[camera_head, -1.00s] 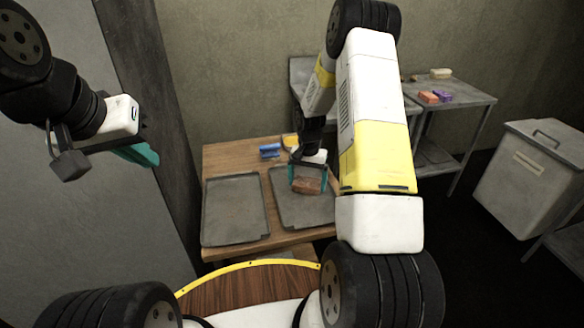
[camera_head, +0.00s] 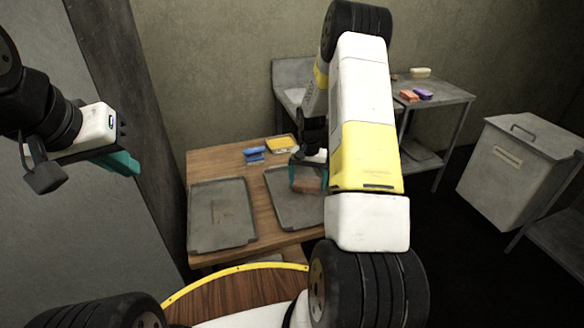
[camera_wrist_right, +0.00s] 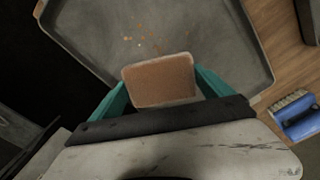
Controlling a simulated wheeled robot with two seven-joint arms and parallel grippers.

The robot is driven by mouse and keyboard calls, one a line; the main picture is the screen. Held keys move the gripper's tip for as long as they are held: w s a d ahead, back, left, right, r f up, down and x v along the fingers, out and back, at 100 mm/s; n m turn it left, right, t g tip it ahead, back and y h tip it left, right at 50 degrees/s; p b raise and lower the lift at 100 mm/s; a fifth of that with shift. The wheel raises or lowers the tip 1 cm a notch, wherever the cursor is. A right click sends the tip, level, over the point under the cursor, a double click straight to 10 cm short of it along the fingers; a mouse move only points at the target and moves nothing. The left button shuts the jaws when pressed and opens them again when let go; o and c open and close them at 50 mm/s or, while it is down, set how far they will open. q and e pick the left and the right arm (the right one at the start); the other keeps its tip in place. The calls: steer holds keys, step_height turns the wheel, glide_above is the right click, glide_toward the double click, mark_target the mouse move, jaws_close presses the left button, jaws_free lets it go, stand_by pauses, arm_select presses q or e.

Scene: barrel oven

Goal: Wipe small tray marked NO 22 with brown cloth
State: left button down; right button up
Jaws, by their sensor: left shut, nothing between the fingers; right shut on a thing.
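Two grey trays lie side by side on a wooden table: a left tray (camera_head: 221,222) and a right tray (camera_head: 284,207). I cannot read a number on either. My right gripper (camera_head: 307,178) is shut on a brown cloth (camera_wrist_right: 160,80), which looks like a flat, rounded block. It is over the right tray; whether it touches the surface I cannot tell. In the wrist view the tray (camera_wrist_right: 90,35) has several small orange-brown crumbs just beyond the cloth. My arm hides the tray's right part in the head view. My left gripper (camera_head: 124,164) is shut and empty, far left, away from the table.
A blue brush (camera_head: 254,154) and a yellow item (camera_head: 281,145) lie behind the trays. A side table (camera_head: 438,92) at the back right holds orange and purple blocks and a pale one. A grey lidded bin (camera_head: 510,175) stands at the right. A wall is close on the left.

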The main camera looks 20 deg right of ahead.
steer(key=shift+r, duration=3.05)
steer(key=shift+r, duration=0.1)
steer(key=shift+r, duration=1.35)
